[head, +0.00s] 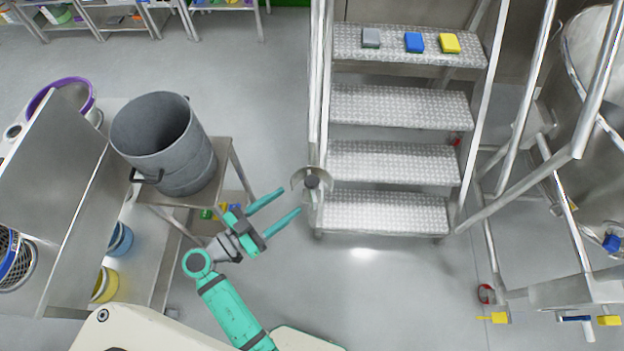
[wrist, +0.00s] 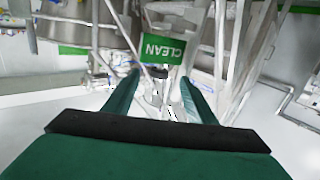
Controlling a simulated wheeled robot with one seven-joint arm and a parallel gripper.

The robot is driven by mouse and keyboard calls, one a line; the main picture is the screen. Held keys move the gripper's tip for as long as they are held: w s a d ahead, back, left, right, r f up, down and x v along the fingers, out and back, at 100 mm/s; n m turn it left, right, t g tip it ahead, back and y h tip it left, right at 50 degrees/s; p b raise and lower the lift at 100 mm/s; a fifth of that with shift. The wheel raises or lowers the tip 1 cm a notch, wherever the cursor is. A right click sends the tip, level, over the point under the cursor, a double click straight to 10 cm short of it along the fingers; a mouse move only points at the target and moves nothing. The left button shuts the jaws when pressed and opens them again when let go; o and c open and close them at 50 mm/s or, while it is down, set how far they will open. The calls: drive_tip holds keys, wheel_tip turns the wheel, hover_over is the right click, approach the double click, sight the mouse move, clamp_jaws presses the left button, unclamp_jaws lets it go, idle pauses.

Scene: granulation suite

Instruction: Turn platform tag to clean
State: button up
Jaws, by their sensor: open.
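A grey disc with a dark knob at its centre (head: 311,181) sits on the left handrail post of the step platform (head: 390,160). My gripper (head: 290,201) is open and empty, with its two green fingers pointing toward that disc from the lower left, apart from it. In the wrist view, a green plate reading CLEAN (wrist: 162,48) shows beyond and between the fingertips (wrist: 160,82), slightly tilted. I cannot tell for sure that this plate and the disc are one tag.
A grey bucket (head: 165,140) stands on a small steel table left of my gripper. Grey, blue (head: 414,42) and yellow blocks lie on the top step. A large steel vessel (head: 590,100) stands at right. Floor in front of the steps is clear.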

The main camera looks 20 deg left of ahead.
sight(306, 186)
drive_tip(key=shift+m+h, duration=0.4)
drive_tip(key=x, duration=0.3)
drive_tip(key=r+x, duration=0.1)
drive_tip(key=x, duration=0.6)
drive_tip(key=shift+w+a+r, duration=0.1)
drive_tip(key=shift+w+r, duration=0.15)
drive_tip(key=shift+r, duration=0.05)
drive_tip(key=c, duration=1)
